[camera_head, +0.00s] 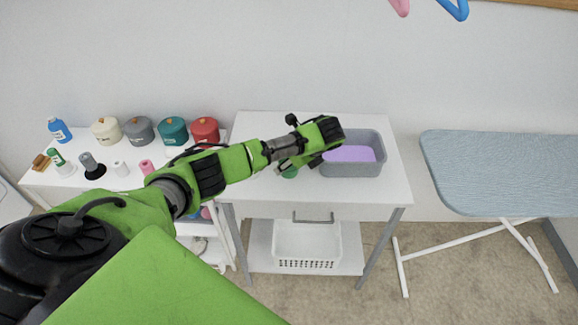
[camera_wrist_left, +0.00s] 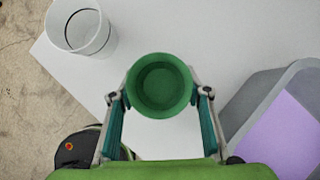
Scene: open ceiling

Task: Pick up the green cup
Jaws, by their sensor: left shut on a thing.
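The green cup (camera_wrist_left: 160,85) is seen from above in the left wrist view, round and empty inside. My left gripper (camera_wrist_left: 160,96) has one finger on each side of it and is shut on it. In the head view the green cup (camera_head: 289,173) shows only in part, below my left gripper (camera_head: 297,163), over the left-middle of the white table (camera_head: 265,125). My arm hides the rest. I cannot tell whether the cup touches the table. My right gripper is in neither view.
A grey basin (camera_head: 352,170) with a purple inside stands on the table just right of the cup. A clear glass (camera_wrist_left: 82,28) stands near the table's edge in the wrist view. A shelf (camera_head: 105,178) with canisters and bottles is at left. An ironing board (camera_head: 500,170) is at right.

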